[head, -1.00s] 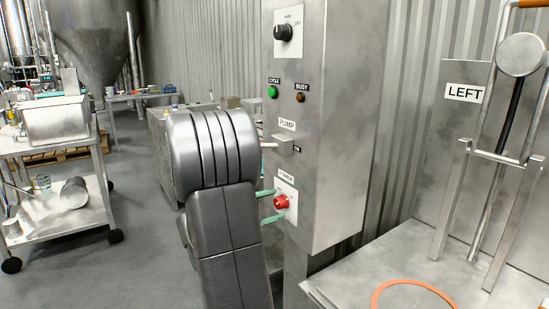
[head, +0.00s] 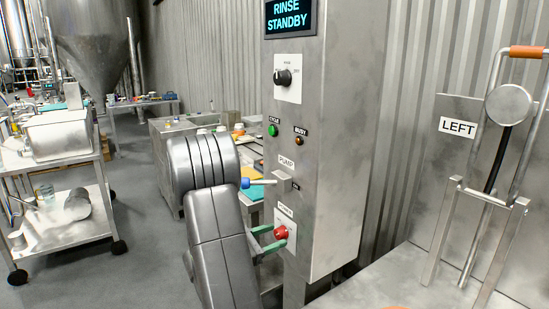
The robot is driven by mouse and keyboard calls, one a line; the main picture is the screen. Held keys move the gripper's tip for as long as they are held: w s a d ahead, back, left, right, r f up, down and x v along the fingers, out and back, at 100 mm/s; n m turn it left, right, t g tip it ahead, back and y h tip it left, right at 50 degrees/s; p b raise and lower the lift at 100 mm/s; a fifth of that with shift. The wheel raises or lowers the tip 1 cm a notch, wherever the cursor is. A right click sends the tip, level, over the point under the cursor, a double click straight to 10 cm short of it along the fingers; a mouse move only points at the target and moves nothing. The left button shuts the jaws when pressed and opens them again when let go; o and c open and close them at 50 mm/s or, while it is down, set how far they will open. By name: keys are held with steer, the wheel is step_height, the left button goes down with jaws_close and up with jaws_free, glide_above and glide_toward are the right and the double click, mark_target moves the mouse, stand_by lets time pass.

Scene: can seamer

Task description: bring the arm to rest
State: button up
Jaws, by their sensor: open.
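My gripper (head: 270,240) shows only as green fingertips just right of my arm. They are open, one on each side of or close to the red power knob (head: 281,232). I cannot tell whether they touch it. The rest of the gripper is hidden behind my arm.
A PUMP lever with a blue tip (head: 246,183) sticks out left, above the fingers. The display (head: 291,16) reads RINSE STANDBY. A steel clamp frame marked LEFT (head: 510,105) stands at the right. A cart (head: 75,225) stands at the left, with open floor between.

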steer(key=shift+n+p, duration=1.15)
steer(key=shift+n, duration=0.05)
